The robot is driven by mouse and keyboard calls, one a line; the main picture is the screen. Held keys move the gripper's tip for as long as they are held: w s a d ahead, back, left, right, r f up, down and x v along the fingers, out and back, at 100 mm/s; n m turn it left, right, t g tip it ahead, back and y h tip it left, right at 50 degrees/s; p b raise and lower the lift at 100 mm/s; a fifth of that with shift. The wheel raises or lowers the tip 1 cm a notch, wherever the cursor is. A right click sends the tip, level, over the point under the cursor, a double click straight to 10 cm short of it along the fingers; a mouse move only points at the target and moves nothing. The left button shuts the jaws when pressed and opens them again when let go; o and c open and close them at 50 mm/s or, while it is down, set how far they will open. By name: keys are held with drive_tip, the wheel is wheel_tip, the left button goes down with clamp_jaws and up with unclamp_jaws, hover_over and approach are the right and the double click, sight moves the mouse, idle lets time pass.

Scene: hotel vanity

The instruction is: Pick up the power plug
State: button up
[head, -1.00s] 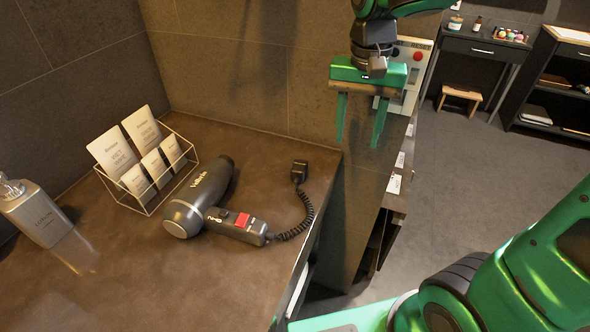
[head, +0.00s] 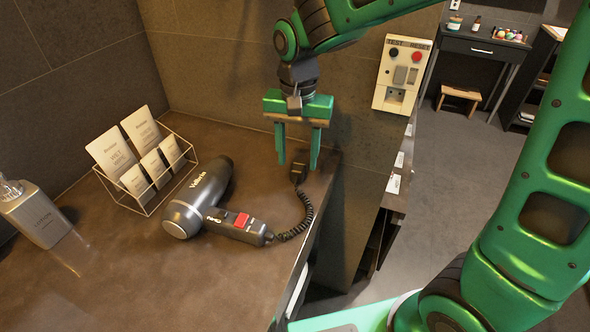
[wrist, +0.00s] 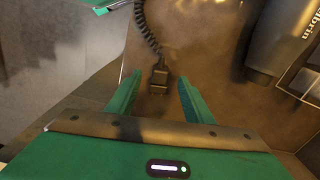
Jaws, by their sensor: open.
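The power plug (head: 299,170) is a small black block on the brown counter, near its right edge. A coiled black cord (head: 303,216) joins it to the grey hair dryer (head: 207,202). My gripper (head: 298,164) is open and empty, above the plug in the head view, with the plug partly behind its right finger. In the wrist view the plug (wrist: 158,78) lies between and slightly beyond the two green fingertips (wrist: 157,84), with the cord running up from it. I cannot tell the exact height of the fingers above the counter.
A wire rack (head: 151,181) with cards and a soap dispenser (head: 37,211) stand on the left of the counter (head: 130,272). A wall stands close behind the plug. A panel with TEST and RESET buttons (head: 402,74) is on the wall at right.

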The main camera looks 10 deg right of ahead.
sight(297, 169)
drive_tip(key=shift+f, duration=1.8)
drive_tip(key=c, duration=1.1)
drive_tip(key=shift+c, duration=0.2)
drive_tip(key=shift+r, duration=0.2)
